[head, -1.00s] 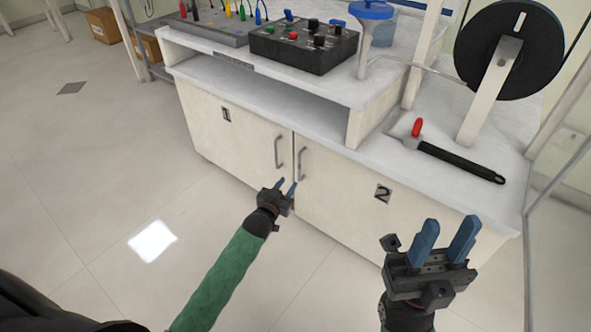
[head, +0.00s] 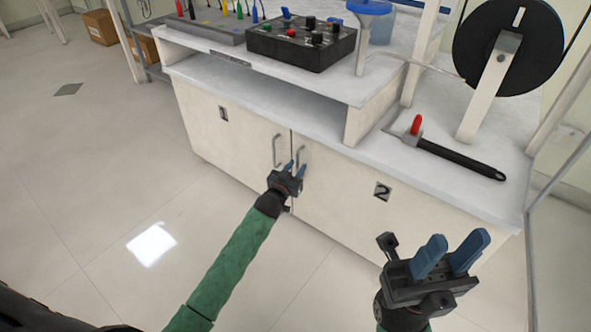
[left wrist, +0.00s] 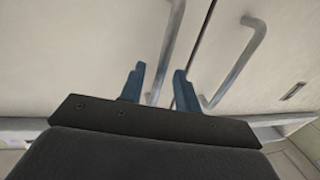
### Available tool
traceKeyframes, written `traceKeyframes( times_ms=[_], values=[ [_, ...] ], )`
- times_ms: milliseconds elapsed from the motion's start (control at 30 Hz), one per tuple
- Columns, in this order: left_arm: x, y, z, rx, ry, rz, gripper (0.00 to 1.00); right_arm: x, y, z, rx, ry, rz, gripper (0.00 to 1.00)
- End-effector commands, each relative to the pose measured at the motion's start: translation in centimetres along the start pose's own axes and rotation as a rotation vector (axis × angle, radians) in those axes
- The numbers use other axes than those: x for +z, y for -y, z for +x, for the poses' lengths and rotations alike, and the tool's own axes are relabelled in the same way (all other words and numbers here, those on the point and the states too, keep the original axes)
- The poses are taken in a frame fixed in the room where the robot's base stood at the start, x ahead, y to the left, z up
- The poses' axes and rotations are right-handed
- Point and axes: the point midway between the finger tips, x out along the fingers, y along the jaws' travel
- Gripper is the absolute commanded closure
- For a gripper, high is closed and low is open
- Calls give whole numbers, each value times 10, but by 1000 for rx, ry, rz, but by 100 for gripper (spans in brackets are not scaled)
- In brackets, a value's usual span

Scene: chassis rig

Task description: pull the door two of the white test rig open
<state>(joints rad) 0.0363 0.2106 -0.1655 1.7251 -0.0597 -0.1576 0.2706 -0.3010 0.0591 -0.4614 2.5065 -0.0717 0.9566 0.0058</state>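The white test rig's door two (head: 345,205) is flat against the cabinet front, right of door one (head: 225,145). Its upright grey bar handle (head: 302,152) is just right of the seam. My left gripper (head: 295,167) is at this handle, fingers apart. In the left wrist view the left gripper (left wrist: 158,85) has a handle bar (left wrist: 170,40) showing between its two blue fingers; a second handle (left wrist: 240,65) lies right of them. I cannot tell how deep the bar sits, and nothing is clamped. My right gripper (head: 458,250) is open and empty, low at the right.
On the rig's top are a black control box (head: 300,44), a black-handled tool (head: 460,158) with a red part, and a black wheel (head: 510,45) on a post. Glass panelling stands at the right. The floor (head: 90,190) before the doors is clear.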

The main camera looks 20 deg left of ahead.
Motion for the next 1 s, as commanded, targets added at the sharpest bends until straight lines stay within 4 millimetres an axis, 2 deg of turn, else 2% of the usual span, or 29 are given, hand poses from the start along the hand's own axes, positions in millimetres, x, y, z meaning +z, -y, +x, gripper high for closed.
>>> traceKeyframes(
  times_ms=[300, 467, 500, 767, 1000],
  values=[
    [0, 0, 2, 0, 0, 0, 68, 0, 0, 0, 0, 0, 2, 64],
    [0, 0, 2, 0, 0, 0, 97, 0, 0, 0, 0, 1, 1, 64],
    [0, 0, 2, 0, 0, 0, 100, 0, 0, 0, 0, 1, 1, 64],
    [0, 0, 1, -1, 0, 0, 100, 0, 0, 0, 0, 1, 0, 64],
    [0, 2, -9, -13, 2, -2, 100, 0, -1, 5, -3, -1, -7, 64]
  ],
)
